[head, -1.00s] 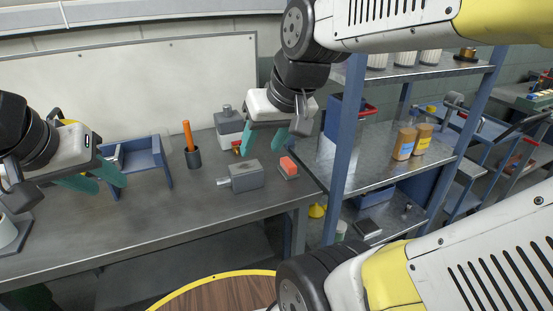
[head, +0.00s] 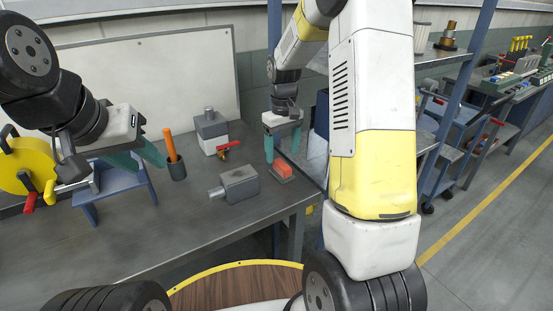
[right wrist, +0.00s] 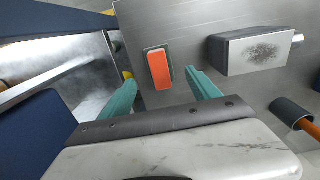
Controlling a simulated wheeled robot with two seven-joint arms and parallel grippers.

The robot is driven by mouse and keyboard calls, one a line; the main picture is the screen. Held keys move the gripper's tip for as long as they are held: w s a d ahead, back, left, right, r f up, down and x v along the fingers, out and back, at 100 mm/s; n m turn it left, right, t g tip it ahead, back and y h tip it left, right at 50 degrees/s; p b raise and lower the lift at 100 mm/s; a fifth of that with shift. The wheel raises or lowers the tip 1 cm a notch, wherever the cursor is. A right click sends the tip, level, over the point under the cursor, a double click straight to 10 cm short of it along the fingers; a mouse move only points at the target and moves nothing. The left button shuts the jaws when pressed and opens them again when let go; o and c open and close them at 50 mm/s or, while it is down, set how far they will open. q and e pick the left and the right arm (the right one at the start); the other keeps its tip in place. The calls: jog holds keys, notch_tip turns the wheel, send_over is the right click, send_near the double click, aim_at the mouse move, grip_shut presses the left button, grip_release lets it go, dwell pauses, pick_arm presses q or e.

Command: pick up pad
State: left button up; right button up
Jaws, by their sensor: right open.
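The pad is an orange-red block on a thin grey base (head: 283,170), lying on the grey workbench (head: 130,225) near its right end. It also shows in the right wrist view (right wrist: 159,70), just ahead of the fingertips and between their lines. My right gripper (head: 281,156) is open above and behind the pad, its teal fingers pointing down. The wrist view shows nothing between the right fingers (right wrist: 163,85). My left gripper (head: 145,160) hangs over the left part of the bench, beside the blue stand, with teal fingers; its gap is hard to judge.
A grey metal block with a stub (head: 238,185) lies left of the pad. A blue shelf post (head: 274,40) rises close to the right gripper.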

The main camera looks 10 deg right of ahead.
aim_at(282, 164)
notch_tip(282, 164, down, 7)
jog(key=shift+w+r, duration=0.1)
jog(key=shift+r, duration=0.05)
jog(key=c, duration=1.4)
jog(key=shift+c, duration=0.2)
jog(key=shift+r, duration=0.15)
jog(key=shift+r, duration=0.7)
notch_tip(282, 164, up, 2)
jog(key=shift+r, duration=0.1)
jog(key=s+a+r, duration=0.1)
jog(key=s+a, duration=0.2)
jog(key=s, duration=1.2)
jog(key=shift+s, duration=0.4)
jog(key=shift+r, duration=0.1)
